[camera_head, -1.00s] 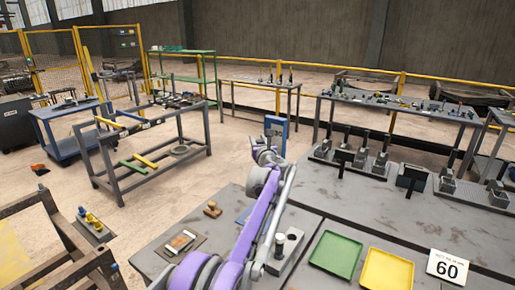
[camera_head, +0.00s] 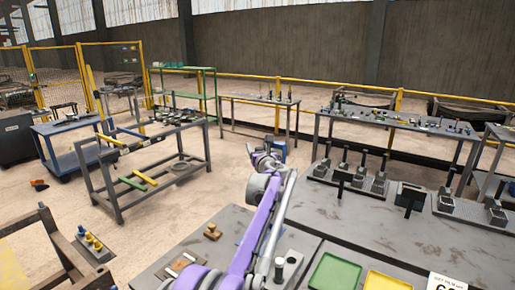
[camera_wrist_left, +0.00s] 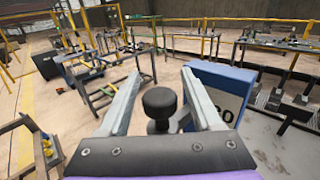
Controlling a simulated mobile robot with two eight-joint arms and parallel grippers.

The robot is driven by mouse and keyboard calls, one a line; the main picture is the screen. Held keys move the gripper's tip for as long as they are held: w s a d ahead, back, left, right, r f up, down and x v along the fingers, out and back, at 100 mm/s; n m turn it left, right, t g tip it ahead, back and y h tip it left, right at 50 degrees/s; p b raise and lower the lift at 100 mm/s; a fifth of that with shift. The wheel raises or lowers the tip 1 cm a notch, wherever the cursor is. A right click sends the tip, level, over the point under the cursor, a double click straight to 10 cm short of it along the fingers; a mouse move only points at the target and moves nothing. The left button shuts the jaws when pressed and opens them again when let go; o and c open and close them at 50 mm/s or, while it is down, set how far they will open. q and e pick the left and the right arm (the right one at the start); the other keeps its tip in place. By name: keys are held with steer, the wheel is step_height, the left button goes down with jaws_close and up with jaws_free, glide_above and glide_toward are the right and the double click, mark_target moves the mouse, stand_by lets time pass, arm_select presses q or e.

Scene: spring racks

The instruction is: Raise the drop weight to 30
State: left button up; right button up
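My left gripper (camera_head: 264,160) is at the far edge of the near bench in the head view, in front of a blue panel (camera_head: 279,150). In the left wrist view my gripper (camera_wrist_left: 160,78) is open, its two pale fingers spread wide. A round black knob on a short stem (camera_wrist_left: 159,101) stands between them, apparently clear of both. I cannot tell whether it belongs to the drop weight. The blue-edged panel (camera_wrist_left: 222,85) is just right of the fingers, with a dark number partly hidden. No drop weight is clearly identifiable. My right gripper is out of view.
A green tray (camera_head: 334,272), a yellow tray (camera_head: 386,282) and a white number card (camera_head: 446,283) lie on the near bench. A grey block with dark cylinders (camera_head: 290,268) is beside my arm. Several small devices (camera_head: 349,178) line the right bench.

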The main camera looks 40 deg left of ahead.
arm_select(q)
steer(key=shift+d, duration=0.1)
steer(key=shift+s+d+f, duration=0.1)
steer(key=shift+s+d, duration=0.15)
steer(key=shift+d, duration=0.05)
steer(key=b+v, duration=0.2)
steer(key=v, duration=0.8)
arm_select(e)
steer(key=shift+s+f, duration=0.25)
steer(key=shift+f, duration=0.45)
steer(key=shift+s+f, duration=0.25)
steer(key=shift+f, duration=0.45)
